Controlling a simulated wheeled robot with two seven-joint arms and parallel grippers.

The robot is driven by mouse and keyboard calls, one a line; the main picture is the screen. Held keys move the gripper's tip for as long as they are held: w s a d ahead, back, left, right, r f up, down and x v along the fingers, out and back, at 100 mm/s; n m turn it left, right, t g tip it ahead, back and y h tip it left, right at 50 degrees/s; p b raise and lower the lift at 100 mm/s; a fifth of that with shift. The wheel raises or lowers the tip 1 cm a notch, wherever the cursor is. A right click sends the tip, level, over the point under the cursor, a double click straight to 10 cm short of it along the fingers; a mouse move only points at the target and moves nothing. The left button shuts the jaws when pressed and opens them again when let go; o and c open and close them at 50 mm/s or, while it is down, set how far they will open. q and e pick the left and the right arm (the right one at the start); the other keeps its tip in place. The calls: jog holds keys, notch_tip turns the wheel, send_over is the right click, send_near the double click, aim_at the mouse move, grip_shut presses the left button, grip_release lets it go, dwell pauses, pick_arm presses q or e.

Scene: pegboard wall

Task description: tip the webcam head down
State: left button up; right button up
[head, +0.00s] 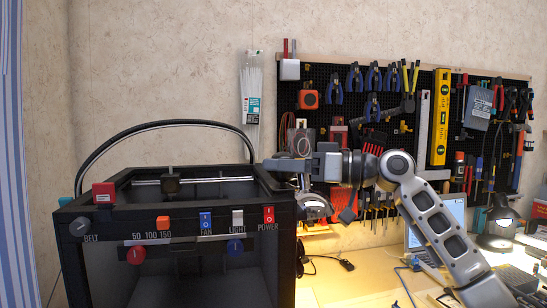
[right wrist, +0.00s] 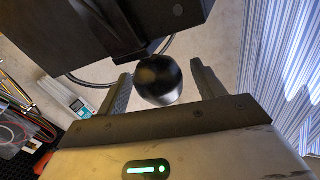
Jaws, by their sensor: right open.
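The webcam head shows in the right wrist view as a dark, glossy ball (right wrist: 160,84) beside a black block-like part. In the head view I cannot make it out clearly; my gripper and the printer corner are in the way. My right gripper (head: 276,166) is at the upper right corner of the black 3D printer, pointing left. In the right wrist view my right gripper (right wrist: 160,70) is open, with one finger on each side of the ball. Gaps show between ball and fingers. My left gripper is not in view.
The black printer enclosure (head: 170,237) fills the lower left, with knobs and switches along its front. A cable arches above it. A pegboard (head: 335,75) of tools hangs behind my right arm. A desk lamp (head: 497,235) and laptop (head: 447,220) stand at the right.

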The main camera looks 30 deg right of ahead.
jog(key=shift+x, duration=0.9)
jog(key=shift+w+a, duration=0.15)
